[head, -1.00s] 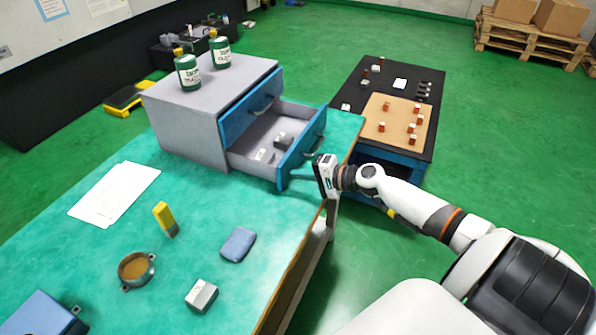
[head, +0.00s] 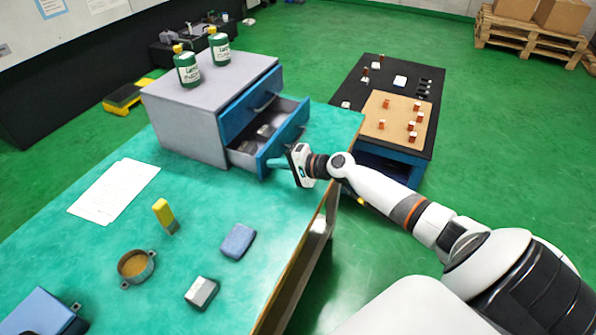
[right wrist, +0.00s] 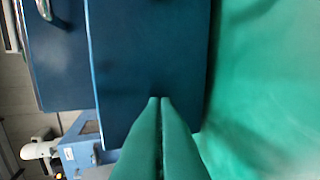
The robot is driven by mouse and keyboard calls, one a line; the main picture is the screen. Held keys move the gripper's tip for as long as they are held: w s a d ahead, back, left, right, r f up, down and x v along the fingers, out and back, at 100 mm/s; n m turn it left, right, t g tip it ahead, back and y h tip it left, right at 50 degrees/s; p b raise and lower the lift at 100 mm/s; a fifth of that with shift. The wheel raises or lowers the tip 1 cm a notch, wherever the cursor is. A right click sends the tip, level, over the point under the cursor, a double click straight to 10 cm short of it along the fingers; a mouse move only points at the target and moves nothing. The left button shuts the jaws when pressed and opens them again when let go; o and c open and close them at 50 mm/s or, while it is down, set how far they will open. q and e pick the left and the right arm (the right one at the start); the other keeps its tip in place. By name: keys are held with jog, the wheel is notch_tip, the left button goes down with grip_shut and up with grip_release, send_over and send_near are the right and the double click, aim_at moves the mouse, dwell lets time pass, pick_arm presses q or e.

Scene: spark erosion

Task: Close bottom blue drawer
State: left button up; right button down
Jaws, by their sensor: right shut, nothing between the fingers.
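The bottom blue drawer (head: 284,141) of the grey cabinet (head: 190,122) stands partly open in the head view, with small items inside it. The top blue drawer (head: 250,104) above it looks slightly ajar. My right gripper (head: 277,163) is shut and empty, its fingertips at the lower part of the bottom drawer's front. In the right wrist view the shut green fingers (right wrist: 160,100) meet the drawer's blue front (right wrist: 150,60), seemingly touching it. My left gripper is not in view.
Two green bottles (head: 187,69) stand on the cabinet. The green table (head: 95,245) holds paper (head: 115,191), a yellow-topped item (head: 164,215), a round brass part (head: 136,266) and small blocks. A black table (head: 390,85) with a tan board stands beyond, right of the cabinet.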

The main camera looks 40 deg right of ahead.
aim_at(244, 152)
jog(key=w+a, duration=0.1)
jog(key=w, duration=0.2)
jog(key=w+a+b, duration=0.1)
jog(key=w+a, duration=0.1)
jog(key=w, duration=0.1)
jog(key=w+a+b, duration=0.1)
jog(key=w, duration=0.2)
jog(key=shift+a+f, duration=0.1)
jog(key=shift+a, duration=0.25)
jog(key=shift+r, duration=0.2)
jog(key=shift+w+r, duration=0.1)
jog(key=shift+a, duration=0.1)
